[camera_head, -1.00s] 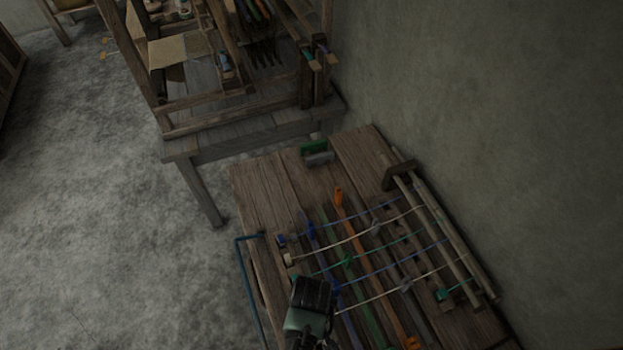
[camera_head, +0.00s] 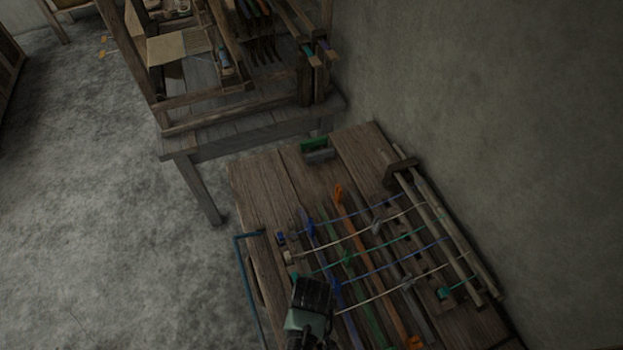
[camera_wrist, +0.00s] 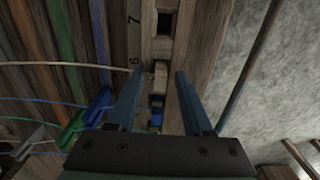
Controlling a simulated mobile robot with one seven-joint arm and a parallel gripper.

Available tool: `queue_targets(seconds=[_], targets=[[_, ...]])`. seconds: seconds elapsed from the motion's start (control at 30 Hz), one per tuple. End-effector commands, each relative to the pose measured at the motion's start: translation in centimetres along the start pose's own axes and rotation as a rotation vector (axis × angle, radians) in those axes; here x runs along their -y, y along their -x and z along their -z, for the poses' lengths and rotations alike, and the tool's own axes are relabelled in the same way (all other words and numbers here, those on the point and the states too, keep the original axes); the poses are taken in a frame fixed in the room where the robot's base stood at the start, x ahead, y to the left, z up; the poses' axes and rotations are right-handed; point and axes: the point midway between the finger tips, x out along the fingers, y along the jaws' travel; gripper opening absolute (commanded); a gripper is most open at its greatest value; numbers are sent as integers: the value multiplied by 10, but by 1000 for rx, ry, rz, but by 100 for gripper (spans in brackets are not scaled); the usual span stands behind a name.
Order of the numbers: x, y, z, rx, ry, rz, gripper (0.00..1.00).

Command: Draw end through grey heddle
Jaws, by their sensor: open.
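My gripper (camera_head: 312,290) is over the left part of the near table in the head view. In the wrist view my gripper (camera_wrist: 158,85) is open, with a finger on either side of a cream end block (camera_wrist: 160,76); neither finger visibly touches it. A pale thread (camera_wrist: 60,64) runs from the left towards this block, partly behind the left finger. The cream block (camera_head: 289,258) also shows in the head view. The grey heddle bar (camera_head: 393,262) lies right of the orange bar (camera_head: 346,212), with grey pieces along it. Whether any thread passes through its eye is too small to tell.
A blue block (camera_wrist: 156,118) sits beside the cream one. Blue (camera_wrist: 99,35) and green (camera_wrist: 63,45) bars lie left of my fingers. Several threads cross the bars towards wooden rods (camera_head: 445,232) near the wall. A loom (camera_head: 235,75) stands behind; open floor is left.

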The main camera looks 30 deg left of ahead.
Motion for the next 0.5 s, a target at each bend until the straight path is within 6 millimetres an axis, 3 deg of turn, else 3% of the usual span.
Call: queue_targets(seconds=[0.27, 0.5], targets=[[0, 9, 0, -2, 0, -1, 51], [0, 50, 1, -4, 0, -3, 51]])
